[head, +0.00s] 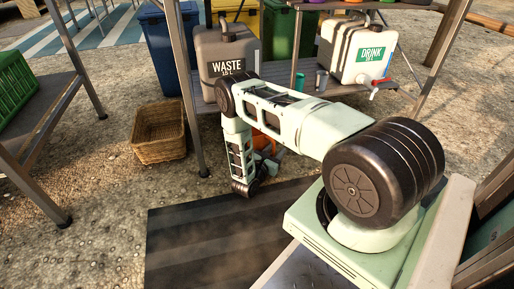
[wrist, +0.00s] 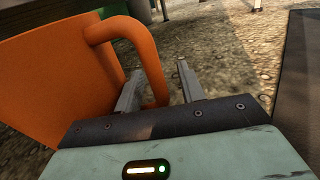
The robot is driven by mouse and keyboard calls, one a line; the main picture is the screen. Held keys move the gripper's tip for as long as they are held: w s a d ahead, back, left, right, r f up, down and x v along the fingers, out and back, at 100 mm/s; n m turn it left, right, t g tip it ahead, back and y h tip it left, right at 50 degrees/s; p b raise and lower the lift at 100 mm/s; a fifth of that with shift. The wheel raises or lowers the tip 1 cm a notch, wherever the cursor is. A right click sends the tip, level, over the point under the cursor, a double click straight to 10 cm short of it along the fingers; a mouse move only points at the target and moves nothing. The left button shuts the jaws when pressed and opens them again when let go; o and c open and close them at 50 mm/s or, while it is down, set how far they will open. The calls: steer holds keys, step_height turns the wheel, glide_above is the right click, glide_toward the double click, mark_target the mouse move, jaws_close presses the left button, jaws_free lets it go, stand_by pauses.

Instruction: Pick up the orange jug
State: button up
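The orange jug (wrist: 50,85) fills the left of the wrist view, tilted in the picture, with its loop handle (wrist: 153,66) toward my gripper. My gripper (wrist: 160,68) is open. Its left finger is on the jug side of the handle, within the loop, and its right finger is on the outer side. The lower part of the handle lies between the fingers, with a visible gap to the right finger. In the head view a small part of the orange jug (head: 262,144) shows behind my arm; most of it is hidden.
A grey waste can (head: 211,45) and a white drink can (head: 345,50) stand on a low shelf, with small cups (head: 321,80) between them. A wicker basket (head: 159,134) sits on the ground at left. A dark striped mat (head: 190,245) lies in front.

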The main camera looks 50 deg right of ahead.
jaws_close()
steer(key=shift+r, duration=0.15)
steer(key=shift+r+p, duration=0.6)
steer(key=shift+p, duration=0.4)
steer(key=a+p, duration=0.2)
steer(key=a, duration=0.2)
steer(key=s+a+p, duration=0.1)
steer(key=a+p, duration=0.1)
steer(key=a, duration=0.2)
steer(key=s+a+p, duration=0.1)
steer(key=a+p, duration=0.1)
steer(key=a, duration=0.3)
steer(key=shift+s+r+p, duration=0.15)
steer(key=shift+p, duration=0.2)
step_height(320, 180, up, 13)
steer(key=p, duration=0.7)
steer(key=shift+r, duration=0.15)
